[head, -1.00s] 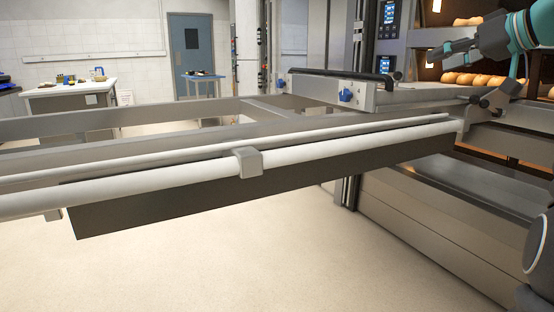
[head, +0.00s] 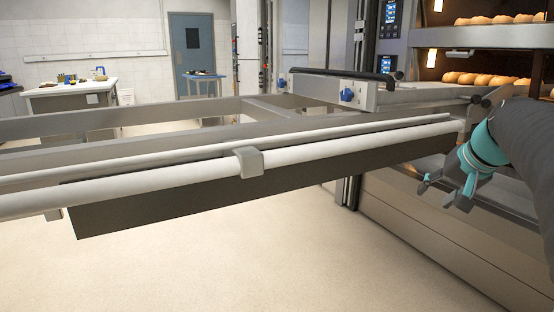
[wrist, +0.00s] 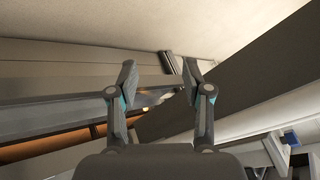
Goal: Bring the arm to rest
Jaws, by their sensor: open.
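My gripper (head: 443,190) is at the right of the head view, below the right end of the loader frame and in front of the oven's lower front. Its teal and grey fingers point down and to the left. They are spread apart with nothing between them. My dark arm comes in from the right edge. In the wrist view my gripper (wrist: 160,82) also shows with both fingers apart and empty. Past the fingers lie the oven front, the loader's dark side panel and the pale floor.
The loader frame with its white rail (head: 330,150) spans the head view close to my arm. The deck oven (head: 430,235) stands at the right with bread loaves (head: 480,79) on its decks. A work table (head: 70,97) stands far left. The floor (head: 260,265) below the rail is clear.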

